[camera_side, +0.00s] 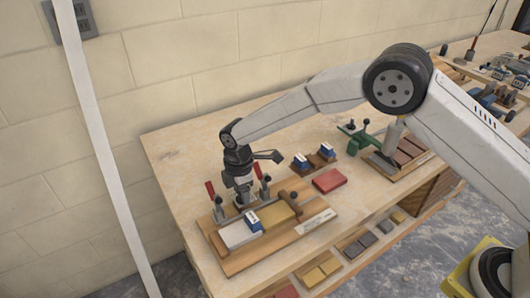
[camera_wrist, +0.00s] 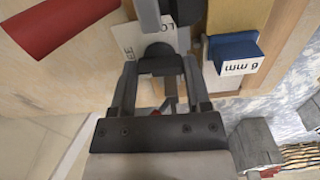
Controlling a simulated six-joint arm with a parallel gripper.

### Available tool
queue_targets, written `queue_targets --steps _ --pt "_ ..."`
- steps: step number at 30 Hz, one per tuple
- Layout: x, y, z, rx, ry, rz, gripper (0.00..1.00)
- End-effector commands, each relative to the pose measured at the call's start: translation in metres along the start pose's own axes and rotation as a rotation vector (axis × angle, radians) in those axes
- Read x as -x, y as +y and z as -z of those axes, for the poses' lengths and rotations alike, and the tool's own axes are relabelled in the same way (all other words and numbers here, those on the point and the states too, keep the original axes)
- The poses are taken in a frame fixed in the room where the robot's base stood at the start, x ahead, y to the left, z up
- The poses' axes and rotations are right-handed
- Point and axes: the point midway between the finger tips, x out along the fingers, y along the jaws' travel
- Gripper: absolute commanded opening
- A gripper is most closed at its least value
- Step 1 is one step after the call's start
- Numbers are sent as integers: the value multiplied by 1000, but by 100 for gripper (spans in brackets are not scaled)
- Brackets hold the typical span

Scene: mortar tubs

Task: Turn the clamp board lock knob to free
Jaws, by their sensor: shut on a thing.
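The clamp board (camera_side: 213,249) is a wooden board lying near the left front of the bench. My gripper (camera_side: 241,200) points down over its back part, between two upright clamps with red handles. In the wrist view, my gripper (camera_wrist: 159,66) is shut on the dark lock knob (camera_wrist: 158,51), with a finger on each side. A white label (camera_wrist: 129,38) lies under the knob; the letters "LO" and "EE" show, partly covered. I cannot tell which word the knob points to. In the side view the knob is hidden by my gripper.
A blue block (camera_side: 252,222) marked 6 mm in the wrist view (camera_wrist: 235,48) sits close to the knob. The red clamp handles (camera_side: 210,189) rise beside my gripper. A yellow piece (camera_side: 277,215) and a red block (camera_side: 329,180) lie to the right.

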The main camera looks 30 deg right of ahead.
Motion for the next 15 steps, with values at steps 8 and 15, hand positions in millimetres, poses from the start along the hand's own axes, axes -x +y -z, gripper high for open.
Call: queue_targets --steps 8,15 --pt "1 0 0 67 0 -1 3" --pt "1 0 0 73 0 -1 3"
